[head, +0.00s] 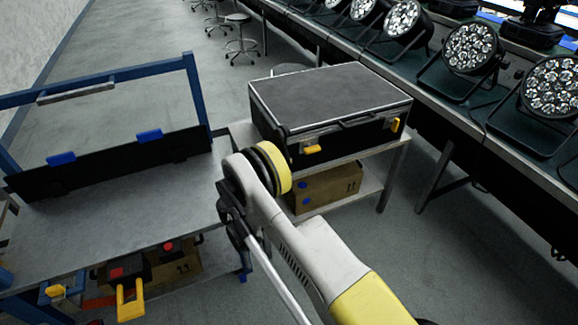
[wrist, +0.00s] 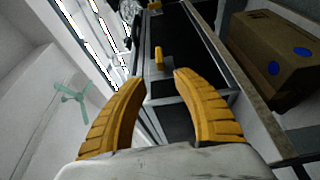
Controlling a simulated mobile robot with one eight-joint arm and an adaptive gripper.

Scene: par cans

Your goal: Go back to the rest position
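My gripper (wrist: 160,85) shows in the wrist view with its two yellow fingers spread apart and nothing between them. Beyond the fingertips is a black case with a yellow latch (wrist: 158,56). In the head view my arm reaches up from the bottom right, and my gripper itself cannot be made out there. The closed black case (head: 335,95) with a grey lid and yellow latches sits on a small table just behind my arm. I cannot tell the exact gap between my gripper and the case.
A grey workbench (head: 110,235) with a blue frame stands at the left. A cardboard box (head: 335,187) lies on the shelf under the case. Par cans (head: 470,48) line a long dark table at the right. Stools (head: 240,40) stand at the back. Open floor lies at the lower right.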

